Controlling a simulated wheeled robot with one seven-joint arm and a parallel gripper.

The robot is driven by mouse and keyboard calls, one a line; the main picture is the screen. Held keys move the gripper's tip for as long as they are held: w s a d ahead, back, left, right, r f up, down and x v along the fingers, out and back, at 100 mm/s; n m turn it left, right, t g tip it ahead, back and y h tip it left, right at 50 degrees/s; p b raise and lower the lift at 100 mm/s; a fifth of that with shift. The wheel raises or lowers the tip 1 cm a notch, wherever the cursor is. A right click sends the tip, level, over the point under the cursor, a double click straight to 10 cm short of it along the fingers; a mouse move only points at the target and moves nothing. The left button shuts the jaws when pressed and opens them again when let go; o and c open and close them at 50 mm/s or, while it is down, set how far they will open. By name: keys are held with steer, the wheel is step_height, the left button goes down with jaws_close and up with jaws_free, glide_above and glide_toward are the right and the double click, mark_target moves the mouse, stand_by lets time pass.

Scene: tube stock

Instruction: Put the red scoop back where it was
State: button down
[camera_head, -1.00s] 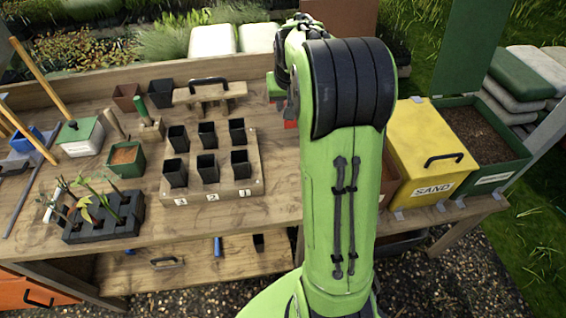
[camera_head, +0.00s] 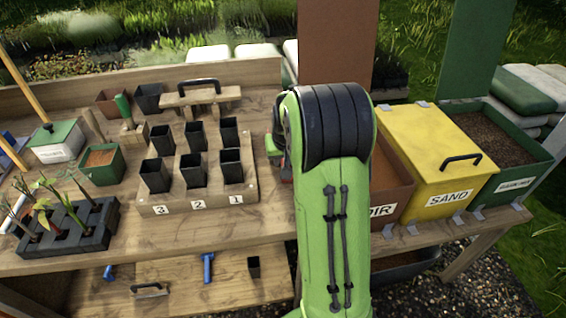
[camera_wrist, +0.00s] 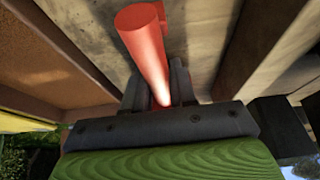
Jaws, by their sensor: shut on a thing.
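The red scoop's handle (camera_wrist: 150,50) fills the middle of the wrist view as a red cylinder with a wider end. My gripper (camera_wrist: 158,92) is shut on it. The rest of the scoop is out of sight. In the head view, my green arm hides most of my gripper and the scoop; only a dark and green part of my wrist shows left of the arm, over the bench right of the pot board.
A board with several black pots (camera_head: 193,170) stands left of my arm. The brown bin (camera_head: 392,180), its lid upright, the yellow sand bin (camera_head: 430,155) and a green bin (camera_head: 522,165) stand to the right. Bare bench (camera_head: 225,228) shows in front of the board.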

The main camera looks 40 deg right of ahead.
steer(key=shift+f, duration=0.1)
steer(key=shift+f, duration=0.15)
steer(key=c, duration=0.9)
jaws_free()
steer(key=p+v, duration=0.3)
steer(key=v, duration=0.9)
steer(key=shift+w, duration=0.1)
steer(key=s+a+r+n+t+y, duration=0.1)
steer(key=s+a+r+n, duration=0.35)
steer(key=s+a, duration=0.95)
steer(key=shift+n+y, duration=0.35)
steer(key=shift+y, duration=0.15)
steer(key=s+a, duration=0.1)
steer(key=s, duration=0.1)
steer(key=s+a, duration=0.4)
steer(key=s, duration=0.1)
steer(key=shift+f, duration=0.3)
